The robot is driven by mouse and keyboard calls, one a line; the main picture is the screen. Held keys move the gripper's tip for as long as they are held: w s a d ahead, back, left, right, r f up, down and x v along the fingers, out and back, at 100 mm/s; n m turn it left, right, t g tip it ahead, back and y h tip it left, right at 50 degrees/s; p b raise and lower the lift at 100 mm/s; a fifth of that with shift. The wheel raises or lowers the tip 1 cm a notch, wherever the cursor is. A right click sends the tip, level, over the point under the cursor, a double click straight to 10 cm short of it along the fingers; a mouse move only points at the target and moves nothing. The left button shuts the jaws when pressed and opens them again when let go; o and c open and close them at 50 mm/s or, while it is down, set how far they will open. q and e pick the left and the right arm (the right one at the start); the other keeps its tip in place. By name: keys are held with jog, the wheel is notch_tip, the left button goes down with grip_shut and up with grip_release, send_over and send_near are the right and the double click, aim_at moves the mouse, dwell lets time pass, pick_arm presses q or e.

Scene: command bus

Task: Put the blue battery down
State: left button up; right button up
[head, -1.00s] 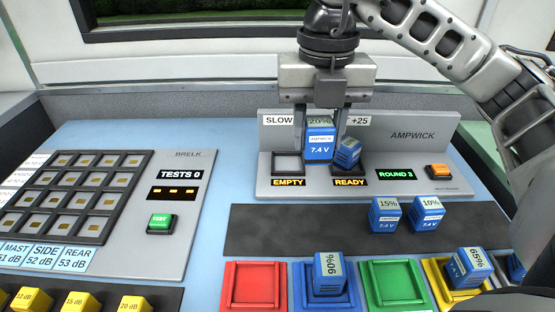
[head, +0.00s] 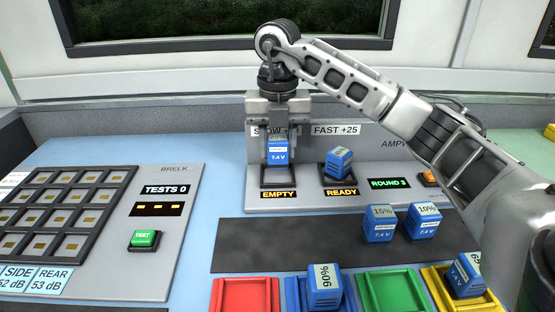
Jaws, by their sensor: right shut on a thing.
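My right gripper (head: 278,153) is shut on a blue battery (head: 278,156) marked 7.4 V. It holds the battery upright at the left slot (head: 264,180) of the grey AMPWICK charger (head: 232,200), above the EMPTY sign. Whether the battery touches the slot floor I cannot tell. Another blue battery (head: 339,162) sits tilted in the right slot above the READY sign. My left gripper is not in view.
Two blue batteries marked 15% (head: 379,224) and 10% (head: 423,222) stand on the dark strip (head: 270,245). A 90% battery (head: 324,288) is in the blue tray; another (head: 466,275) leans in the yellow tray. The red tray (head: 245,295) and green tray (head: 393,292) are empty.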

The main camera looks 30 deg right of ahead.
aim_at(278, 159)
notch_tip(278, 159, down, 4)
jog(key=shift+w+r, duration=0.1)
jog(key=shift+r, duration=0.15)
jog(key=shift+f, duration=0.15)
jog(key=o, duration=1.1)
